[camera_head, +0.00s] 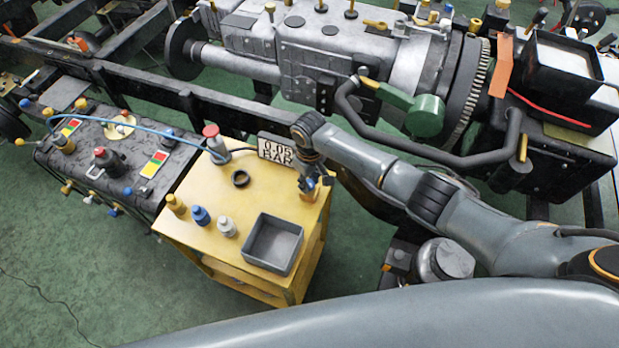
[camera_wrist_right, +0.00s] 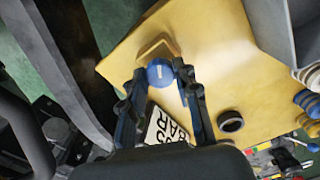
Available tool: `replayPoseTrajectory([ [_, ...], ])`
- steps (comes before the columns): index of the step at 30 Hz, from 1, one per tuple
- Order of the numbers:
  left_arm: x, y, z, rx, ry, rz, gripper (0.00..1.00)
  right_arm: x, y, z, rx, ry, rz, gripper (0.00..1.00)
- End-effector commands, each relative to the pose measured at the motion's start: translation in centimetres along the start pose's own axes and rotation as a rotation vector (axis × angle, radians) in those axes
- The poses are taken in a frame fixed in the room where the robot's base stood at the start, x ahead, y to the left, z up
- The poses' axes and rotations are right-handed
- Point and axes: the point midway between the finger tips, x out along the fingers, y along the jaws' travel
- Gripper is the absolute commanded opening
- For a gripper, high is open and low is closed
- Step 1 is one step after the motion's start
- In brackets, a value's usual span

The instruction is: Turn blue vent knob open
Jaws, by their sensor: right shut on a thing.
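The blue vent knob (camera_wrist_right: 159,72) shows in the right wrist view as a round cap with a short white mark, close to the edge of a yellow bench top (camera_head: 214,257). My right gripper (camera_wrist_right: 160,80) is shut on the knob, one finger on each side. In the head view my right gripper (camera_head: 309,181) points down at the right back part of the bench, and it hides the knob there. A sign (camera_head: 276,150) reading "0.05 BAR" stands next to it; it also shows in the right wrist view (camera_wrist_right: 165,127). My left gripper is not in view.
A grey tray (camera_head: 251,264), a dark ring (camera_head: 240,178), a red-capped fitting (camera_head: 213,142) with a blue hose and yellow, blue and grey fittings (camera_head: 200,216) are on the bench. A black battery-like box (camera_head: 115,172) is left. Chassis rails and a gearbox (camera_head: 330,50) are behind.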

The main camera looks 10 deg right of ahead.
Motion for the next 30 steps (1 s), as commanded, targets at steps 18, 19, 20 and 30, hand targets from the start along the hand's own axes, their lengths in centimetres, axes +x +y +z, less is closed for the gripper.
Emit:
replayPoseTrajectory([
  [18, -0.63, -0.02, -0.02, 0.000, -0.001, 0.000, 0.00, -0.05, -0.03, -0.10, -0.491, 0.003, 0.001, 0.00],
  [19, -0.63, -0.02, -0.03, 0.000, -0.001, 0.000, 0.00, -0.05, -0.03, -0.11, -0.506, 0.003, 0.001, 0.00],
  [20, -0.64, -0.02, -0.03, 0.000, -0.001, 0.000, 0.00, -0.05, -0.03, -0.11, -0.519, 0.003, 0.001, 0.00],
  [30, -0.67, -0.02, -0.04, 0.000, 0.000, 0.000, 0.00, -0.05, -0.05, -0.13, -0.599, 0.004, 0.001, 0.00],
])
